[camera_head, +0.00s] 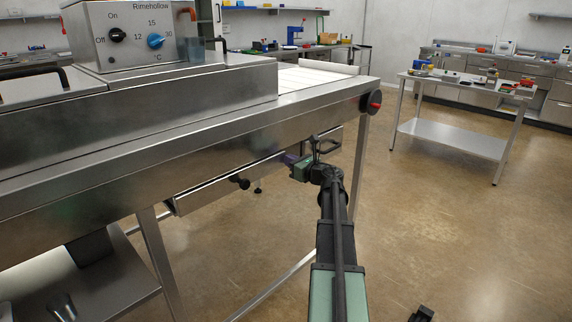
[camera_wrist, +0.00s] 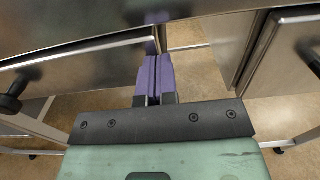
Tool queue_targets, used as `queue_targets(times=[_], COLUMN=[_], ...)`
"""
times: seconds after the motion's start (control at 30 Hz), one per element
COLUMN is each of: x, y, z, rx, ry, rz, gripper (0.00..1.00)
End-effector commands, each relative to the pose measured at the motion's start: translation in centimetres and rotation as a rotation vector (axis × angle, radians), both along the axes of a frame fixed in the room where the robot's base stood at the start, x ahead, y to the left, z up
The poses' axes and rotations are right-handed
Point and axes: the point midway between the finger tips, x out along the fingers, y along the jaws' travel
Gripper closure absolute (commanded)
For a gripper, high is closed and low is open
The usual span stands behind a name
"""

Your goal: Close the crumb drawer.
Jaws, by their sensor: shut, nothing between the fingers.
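The crumb drawer appears to be the long metal front (camera_head: 205,190) with a black knob (camera_head: 240,182), under the steel side rail of the machine. In the wrist view its front (camera_wrist: 85,68) fills the left, with the knob (camera_wrist: 12,96) at the left edge. How far it stands out is hard to tell. My gripper (camera_head: 289,158) is right of the knob, near the front's right part; its purple fingers (camera_wrist: 155,72) are shut together and empty. The fingertips lie close to the drawer's right part in the wrist view; contact cannot be told.
The machine body (camera_head: 150,95) with its control box and side rail (camera_head: 120,165) overhangs the drawer. Table legs (camera_head: 160,260) and a lower shelf (camera_head: 110,285) stand below. Another metal panel (camera_wrist: 285,50) is at the right in the wrist view. Open floor (camera_head: 450,220) lies to the right.

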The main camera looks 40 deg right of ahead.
Motion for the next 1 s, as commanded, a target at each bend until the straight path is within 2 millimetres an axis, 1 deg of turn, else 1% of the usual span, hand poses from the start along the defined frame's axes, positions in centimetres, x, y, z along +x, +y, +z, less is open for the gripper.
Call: queue_targets(times=[0.03,0.3,0.47,0.57,0.67,0.8,0.9,1.0], x=[0.5,0.7,0.3,-1.2,-3.6,-8.0,-10.6,-12.4], y=[-0.2,-0.2,-0.1,0.1,0.4,0.1,-0.1,-0.2], z=[0.1,0.2,0.3,0.3,0.3,0.2,0.2,0.1], rx=[0.003,0.005,0.005,0.005,0.002,0.001,0.001,0.001], ry=[-0.004,-0.005,-0.006,-0.006,-0.006,-0.005,-0.004,-0.004], rz=[-0.001,0.000,0.001,0.003,0.006,0.005,0.005,0.006], gripper=[1.00,1.00,1.00,1.00,1.00,1.00,1.00,1.00])
